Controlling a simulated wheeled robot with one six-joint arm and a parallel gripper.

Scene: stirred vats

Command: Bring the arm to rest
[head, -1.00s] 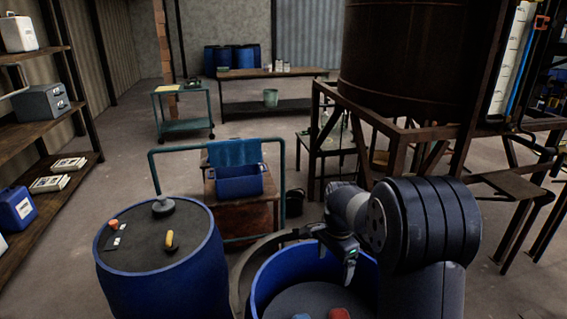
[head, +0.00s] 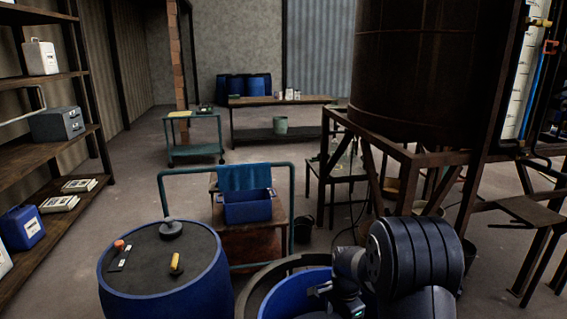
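My arm reaches in from the bottom right in the head view. My gripper (head: 322,289) is small and dark, over the rim of the open blue vat (head: 283,300) at the bottom middle. Its fingers are partly hidden by my wrist, so I cannot tell whether they are open or shut. I see nothing clearly held in it. The inside of the vat is mostly cut off by the lower edge of the picture and covered by my arm.
A blue drum (head: 178,290) stands left of the vat, with a yellow-handled item (head: 177,264) and a dark knob-like piece (head: 171,229) on top. A cart with a blue bin (head: 247,207) stands behind. A rusty tank (head: 408,70) on a frame rises at right. Shelves (head: 40,150) line the left.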

